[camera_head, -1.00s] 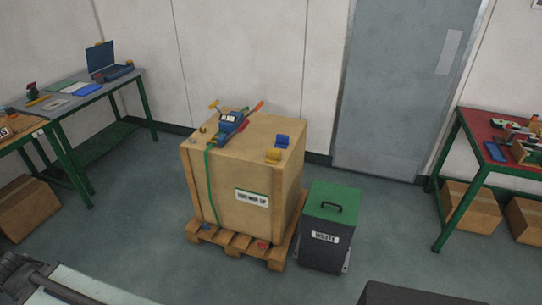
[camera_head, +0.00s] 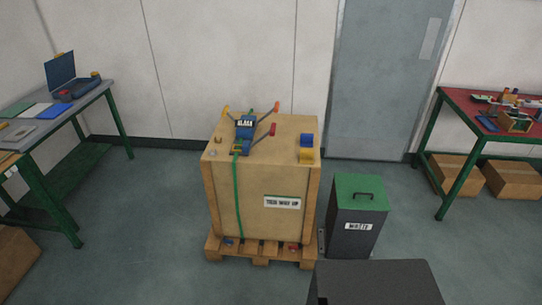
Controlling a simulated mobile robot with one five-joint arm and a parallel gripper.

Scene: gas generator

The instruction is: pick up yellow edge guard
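The yellow edge guard (camera_head: 306,155) sits on the top of a large wooden crate (camera_head: 228,198), near its right front edge. A blue edge guard (camera_head: 307,140) lies just behind it, close to or touching it. A blue tool with red and orange handles (camera_head: 245,127) rests on the crate top to the left, on a green strap (camera_head: 237,190) that runs down the crate's front. My gripper does not show in this view.
The crate stands on a wooden pallet (camera_head: 262,252). A dark waste bin with a green lid (camera_head: 360,192) stands to its right. A grey-topped table (camera_head: 50,120) is at left and a red-topped table (camera_head: 470,110) at right. Grey floor is clear left of the pallet.

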